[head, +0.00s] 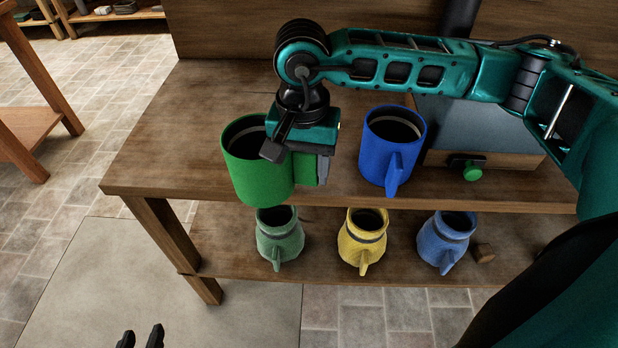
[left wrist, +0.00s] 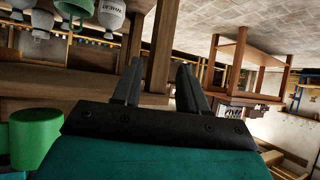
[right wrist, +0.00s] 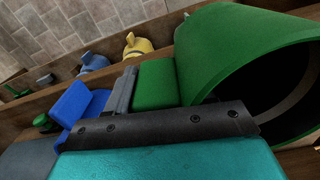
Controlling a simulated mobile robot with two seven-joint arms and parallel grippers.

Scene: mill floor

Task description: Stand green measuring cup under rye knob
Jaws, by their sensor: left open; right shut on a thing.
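The green measuring cup (head: 262,177) is upright over the front left of the bench top and looks raised above it; it fills much of the right wrist view (right wrist: 215,50). My right gripper (head: 322,167) is shut on its handle (right wrist: 155,85). A round green knob (head: 473,172) sticks out of the front of a dark box at the back right. It also shows at the left of the right wrist view (right wrist: 42,122). No rye label is readable. My left gripper (head: 140,337) is open and empty, low in front of the bench; its fingers show apart (left wrist: 155,85).
A blue measuring cup (head: 388,148) stands on the bench (head: 180,110) between the green cup and the knob. A green jug (head: 280,240), yellow jug (head: 362,240) and blue jug (head: 443,240) stand on the lower shelf. Bench space left of the green cup is clear.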

